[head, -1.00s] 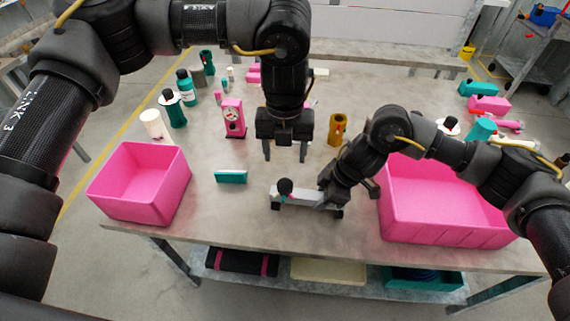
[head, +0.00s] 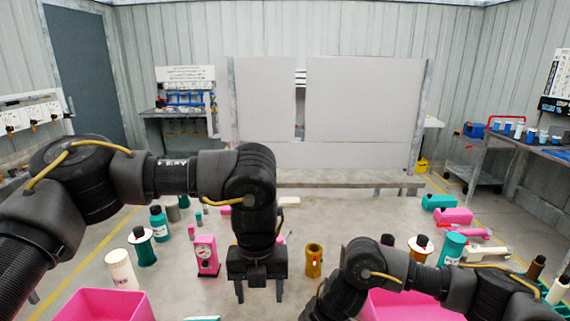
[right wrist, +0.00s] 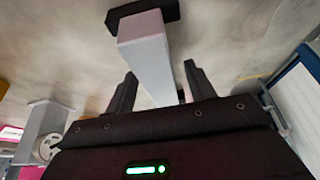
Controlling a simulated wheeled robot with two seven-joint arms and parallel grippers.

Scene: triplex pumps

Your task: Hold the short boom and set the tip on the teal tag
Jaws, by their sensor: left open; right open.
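In the right wrist view a light grey bar with a dark end (right wrist: 148,50), which looks like the short boom, runs between the fingers of my right gripper (right wrist: 160,72). The gripper is open, with a finger on each side of the bar; I cannot tell whether either touches it. In the head view the bar and right fingers are out of frame below. A teal sliver (head: 203,318) at the bottom edge may be the teal tag; most of it is cut off. My left gripper (head: 259,291) is open and empty, pointing down over the table.
Pink bins stand at the lower left (head: 102,304) and lower right (head: 410,305). A pink gauge block (head: 206,256) and an ochre cylinder (head: 313,261) flank my left gripper. Bottles, including a teal one (head: 158,224), stand at left; teal and pink parts lie at right.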

